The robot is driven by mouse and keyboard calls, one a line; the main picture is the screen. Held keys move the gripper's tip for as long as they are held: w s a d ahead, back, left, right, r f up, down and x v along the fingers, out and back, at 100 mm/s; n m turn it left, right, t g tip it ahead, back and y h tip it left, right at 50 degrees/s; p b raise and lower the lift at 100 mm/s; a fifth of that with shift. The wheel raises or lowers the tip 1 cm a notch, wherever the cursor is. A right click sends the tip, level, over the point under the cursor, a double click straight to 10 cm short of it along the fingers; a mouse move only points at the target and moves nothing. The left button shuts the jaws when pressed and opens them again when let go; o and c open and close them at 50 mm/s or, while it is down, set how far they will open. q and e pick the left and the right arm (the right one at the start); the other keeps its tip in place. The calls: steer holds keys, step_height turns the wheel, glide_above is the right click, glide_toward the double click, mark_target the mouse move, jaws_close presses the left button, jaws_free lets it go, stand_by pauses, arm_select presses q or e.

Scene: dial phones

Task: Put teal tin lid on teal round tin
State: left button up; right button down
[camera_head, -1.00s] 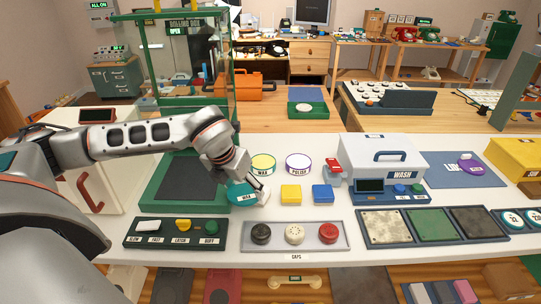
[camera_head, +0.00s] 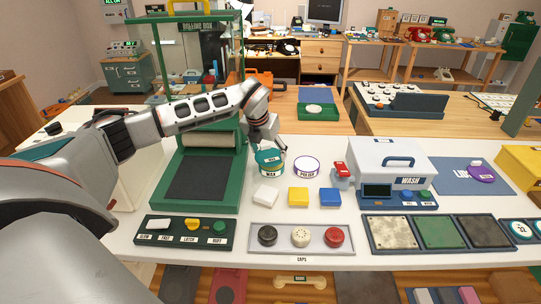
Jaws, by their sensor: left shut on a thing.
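The teal tin lid (camera_head: 268,156) is at the top of the teal round tin (camera_head: 270,172), which is labelled WAX and stands on the white table. The lid covers the tin's opening from this view. I cannot tell whether it is fully seated or slightly above the rim. My left gripper (camera_head: 269,146) reaches in from behind and above and is shut on the lid. Its fingertips are partly hidden and small. My right gripper is not in view.
The POLISH tin (camera_head: 306,167) stands close on the right. White (camera_head: 265,196), yellow (camera_head: 299,197) and blue (camera_head: 330,197) blocks lie in front.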

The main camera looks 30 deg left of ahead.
mark_target(270, 155)
arm_select(q)
steer(key=shift+w+a, duration=0.15)
steer(key=shift+w, duration=0.6)
steer(key=shift+w+f, duration=0.1)
steer(key=shift+f, duration=1.6)
steer(key=o, duration=1.1)
steer(key=v, duration=0.7)
steer(key=shift+r, duration=0.25)
steer(key=shift+f, duration=0.1)
